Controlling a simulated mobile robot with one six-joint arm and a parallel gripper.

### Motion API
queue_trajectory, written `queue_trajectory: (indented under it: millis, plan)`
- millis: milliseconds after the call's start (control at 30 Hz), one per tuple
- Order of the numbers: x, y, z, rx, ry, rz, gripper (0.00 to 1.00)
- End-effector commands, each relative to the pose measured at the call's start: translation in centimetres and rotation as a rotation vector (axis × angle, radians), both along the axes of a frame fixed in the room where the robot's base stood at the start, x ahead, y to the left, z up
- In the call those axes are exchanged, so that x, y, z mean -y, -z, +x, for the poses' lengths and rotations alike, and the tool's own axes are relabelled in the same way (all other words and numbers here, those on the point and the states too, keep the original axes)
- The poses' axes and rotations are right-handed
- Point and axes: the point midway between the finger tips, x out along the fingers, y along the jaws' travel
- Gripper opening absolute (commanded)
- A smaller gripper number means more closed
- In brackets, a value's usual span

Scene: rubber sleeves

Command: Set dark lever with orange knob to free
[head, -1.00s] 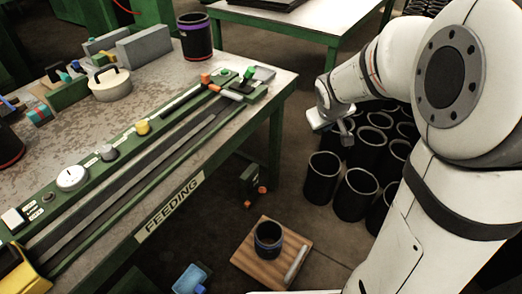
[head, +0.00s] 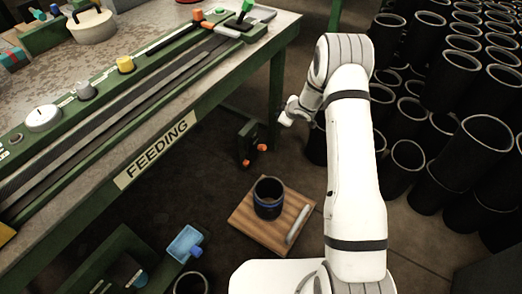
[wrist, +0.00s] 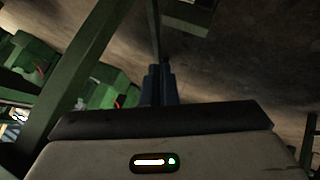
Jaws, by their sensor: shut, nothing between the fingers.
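In the head view, an orange knob (head: 197,14) sits on a short dark lever at the far right end of the green bench rail. A dark green box (head: 250,140) with orange knobs (head: 262,148) is mounted low by the bench leg. I cannot tell for certain which is the task's lever, and no "free" mark is readable. My gripper (head: 286,119) is right of the low box, apart from it and below bench-top height. In the wrist view its dark fingers (wrist: 157,80) are together and empty; neither orange knob is seen there.
The bench edge with the FEEDING sign (head: 155,150) runs along the left. A wooden board (head: 240,222) with a black sleeve (head: 268,198) lies on the floor below my gripper. Black sleeves (head: 460,80) crowd the right. A blue container (head: 184,243) is lower left.

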Motion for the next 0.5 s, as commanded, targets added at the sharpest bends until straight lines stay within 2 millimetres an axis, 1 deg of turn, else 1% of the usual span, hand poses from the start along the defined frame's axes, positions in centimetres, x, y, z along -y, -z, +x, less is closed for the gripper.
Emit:
queue_trajectory:
  millis: [33,100,200,300,400,500]
  plan:
    - [-0.7,3.5,-0.1,-0.004,-0.043,0.014,0.0]
    - [-1.7,6.5,-0.4,-0.004,-0.099,0.034,0.0]
    - [-2.9,10.0,-0.9,-0.004,-0.166,0.062,0.0]
    - [-3.7,12.4,-1.5,-0.005,-0.216,0.085,0.0]
    - [-4.3,13.7,-1.9,-0.006,-0.246,0.099,0.0]
    - [-4.5,14.2,-2.0,-0.006,-0.259,0.105,0.0]
